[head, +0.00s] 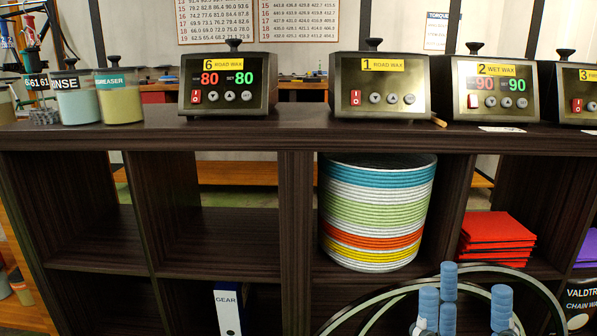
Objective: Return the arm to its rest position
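My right gripper (462,292) shows at the bottom right of the head view. My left gripper is not in view.
A dark shelf unit (295,141) spans the view. On top stand the road wax heater 6 (228,98), road wax heater 1 (380,98), wet wax heater 2 (493,100) and degreaser jar (120,103).

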